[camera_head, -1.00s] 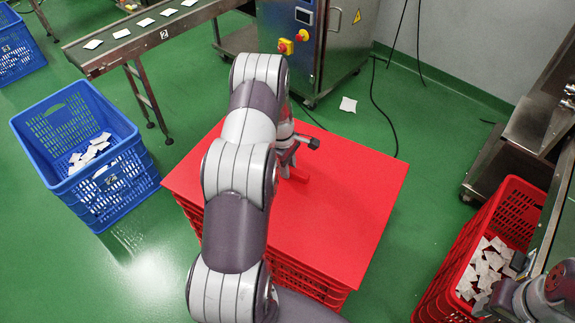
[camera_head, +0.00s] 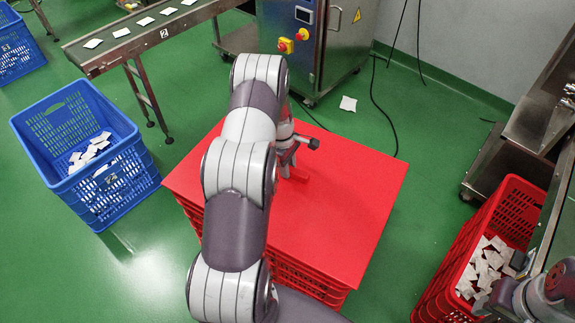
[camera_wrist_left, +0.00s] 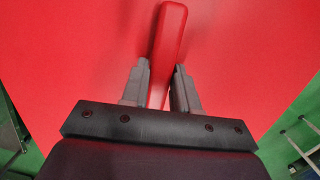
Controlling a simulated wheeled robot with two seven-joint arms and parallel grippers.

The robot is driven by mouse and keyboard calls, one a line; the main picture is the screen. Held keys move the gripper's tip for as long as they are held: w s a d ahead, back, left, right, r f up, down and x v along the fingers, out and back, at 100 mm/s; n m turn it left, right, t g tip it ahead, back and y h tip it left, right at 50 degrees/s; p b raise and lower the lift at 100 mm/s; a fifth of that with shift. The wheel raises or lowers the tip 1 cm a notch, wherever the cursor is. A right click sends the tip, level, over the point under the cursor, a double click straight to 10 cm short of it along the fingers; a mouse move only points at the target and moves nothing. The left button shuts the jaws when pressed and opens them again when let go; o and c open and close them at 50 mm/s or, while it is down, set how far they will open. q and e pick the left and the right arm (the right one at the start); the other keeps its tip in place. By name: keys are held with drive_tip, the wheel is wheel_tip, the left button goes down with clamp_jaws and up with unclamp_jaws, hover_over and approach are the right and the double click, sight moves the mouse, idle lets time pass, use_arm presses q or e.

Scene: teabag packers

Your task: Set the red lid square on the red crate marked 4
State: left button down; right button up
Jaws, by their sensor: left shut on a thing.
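The red lid (camera_head: 335,215) is a flat red panel with a raised red handle bar, lying over the top of a red crate (camera_head: 310,285). The crate's slatted walls show below the lid's left and front edges. The lid edges run about parallel to the crate's; I cannot tell whether it is fully seated. No number 4 is visible. My left gripper (camera_head: 287,172) is shut on the handle, which shows between the fingers in the left wrist view (camera_wrist_left: 168,45). My left arm hides part of the lid. My right arm is at the lower right; its fingers are not clear.
A blue crate (camera_head: 125,190) with white teabags stands left of the lidded crate. Another red crate (camera_head: 515,215) with teabags stands at the right. A conveyor (camera_head: 145,38) and a steel machine (camera_head: 335,50) are behind.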

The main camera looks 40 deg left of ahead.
use_arm(q)
drive_tip(key=shift+f+b, duration=0.95)
drive_tip(key=shift+f, duration=0.85)
drive_tip(key=c, duration=0.8)
unclamp_jaws()
drive_tip(key=r, duration=0.4)
drive_tip(key=a+r+p, duration=0.1)
drive_tip(key=r, duration=0.3)
drive_tip(key=r+p, duration=0.1)
drive_tip(key=r, duration=0.3)
drive_tip(key=shift+s+a+r, duration=0.2)
drive_tip(key=shift+a+r, duration=0.1)
drive_tip(key=shift+r, duration=0.05)
